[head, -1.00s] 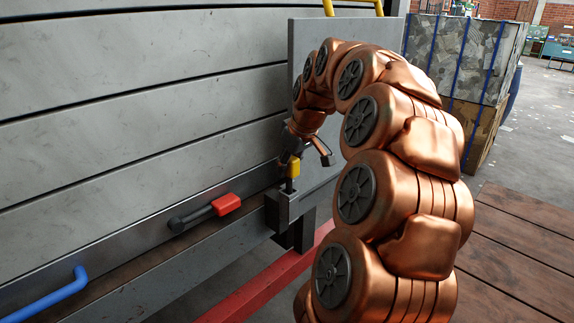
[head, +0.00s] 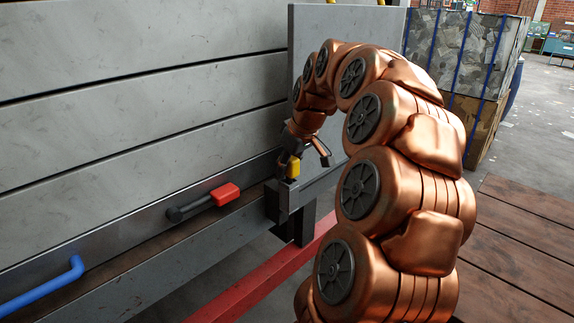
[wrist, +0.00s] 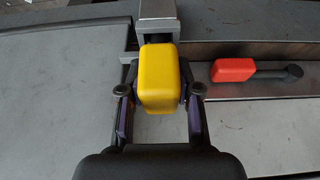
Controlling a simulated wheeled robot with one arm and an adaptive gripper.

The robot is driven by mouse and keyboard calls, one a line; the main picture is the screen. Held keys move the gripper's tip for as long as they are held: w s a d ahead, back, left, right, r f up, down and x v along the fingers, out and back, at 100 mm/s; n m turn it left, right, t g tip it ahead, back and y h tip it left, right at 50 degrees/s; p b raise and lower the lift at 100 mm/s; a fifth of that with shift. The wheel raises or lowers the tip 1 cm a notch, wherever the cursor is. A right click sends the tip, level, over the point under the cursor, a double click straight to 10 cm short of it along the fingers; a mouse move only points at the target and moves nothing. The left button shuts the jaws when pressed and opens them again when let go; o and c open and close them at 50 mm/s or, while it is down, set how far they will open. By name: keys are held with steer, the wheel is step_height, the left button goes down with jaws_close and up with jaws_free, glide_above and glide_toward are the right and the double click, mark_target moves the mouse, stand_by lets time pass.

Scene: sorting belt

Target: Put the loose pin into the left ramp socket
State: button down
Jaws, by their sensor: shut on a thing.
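A pin with a yellow block head (head: 293,168) is held in my gripper (head: 306,158). In the wrist view the fingers of my gripper (wrist: 160,88) are shut on both sides of the yellow head (wrist: 160,78). The grey socket bracket (head: 279,204) is at the ramp's lower edge, right below the yellow head; it also shows in the wrist view (wrist: 156,11). The dark shank is no longer seen in the head view, and it appears to be down in the socket. Whether it is fully seated cannot be told.
A red-headed dark pin (head: 225,194) lies on the ledge left of the socket; it also shows in the wrist view (wrist: 234,70). A blue handle (head: 45,288) is farther left. A grey side plate (head: 305,35) stands behind my gripper. A red rail (head: 270,275) runs below.

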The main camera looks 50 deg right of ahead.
steer(key=shift+f, duration=0.2)
steer(key=c, duration=0.7)
jaws_free()
steer(key=shift+r, duration=0.1)
steer(key=v, duration=1.1)
steer(key=shift+s+r, duration=0.25)
steer(key=shift+r, duration=0.1)
steer(key=shift+a, duration=0.1)
